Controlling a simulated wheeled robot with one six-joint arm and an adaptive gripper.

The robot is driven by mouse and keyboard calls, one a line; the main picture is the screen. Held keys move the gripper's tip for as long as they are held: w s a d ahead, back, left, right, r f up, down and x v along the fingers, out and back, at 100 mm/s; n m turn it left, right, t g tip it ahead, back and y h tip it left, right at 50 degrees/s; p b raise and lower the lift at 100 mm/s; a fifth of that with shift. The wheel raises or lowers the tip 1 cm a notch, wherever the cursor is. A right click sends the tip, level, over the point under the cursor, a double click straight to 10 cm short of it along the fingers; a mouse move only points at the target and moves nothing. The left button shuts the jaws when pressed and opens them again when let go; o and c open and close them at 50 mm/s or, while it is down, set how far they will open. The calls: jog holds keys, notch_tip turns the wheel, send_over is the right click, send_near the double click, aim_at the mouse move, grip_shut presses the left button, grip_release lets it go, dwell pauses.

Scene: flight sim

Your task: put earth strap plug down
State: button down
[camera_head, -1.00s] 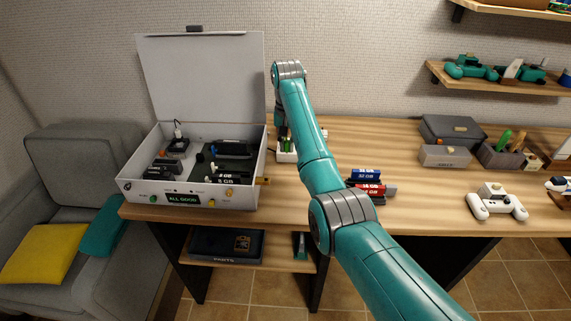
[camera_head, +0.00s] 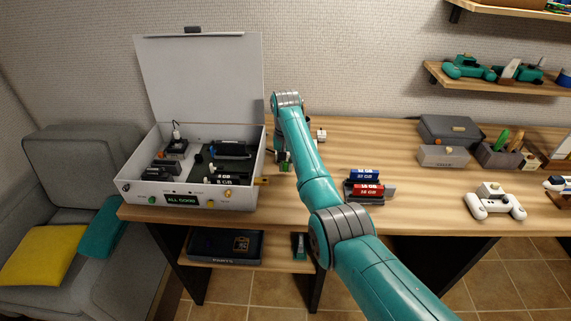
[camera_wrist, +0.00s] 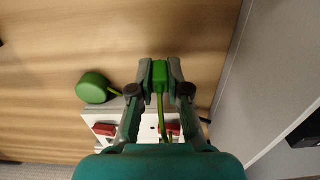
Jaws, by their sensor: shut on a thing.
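My gripper (camera_wrist: 160,72) is shut on the green earth strap plug (camera_wrist: 160,73) in the wrist view. A thin green cable runs from the plug back toward the palm. A round green thing (camera_wrist: 92,88), with a short piece of green cable, lies to the left of the gripper. A white power strip (camera_wrist: 104,120) with red switches is partly hidden behind the fingers. Whether the plug touches the table cannot be told. In the head view my arm hides most of the gripper, beside the open case's right wall; a bit of green (camera_head: 285,162) shows there.
The open white case (camera_head: 150,196) stands at left on the wooden table (camera_head: 400,145); its side wall (camera_wrist: 270,80) is close on the gripper's right. A rack with blue and red modules (camera_head: 368,188) and a game controller (camera_head: 496,203) are to the right. Bare wood lies ahead of the fingertips.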

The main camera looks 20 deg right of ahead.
aim_at(285, 163)
jog(key=shift+f, duration=0.35)
jog(key=c, duration=1.1)
grip_release()
jog(key=shift+c, duration=0.2)
notch_tip(285, 163, up, 13)
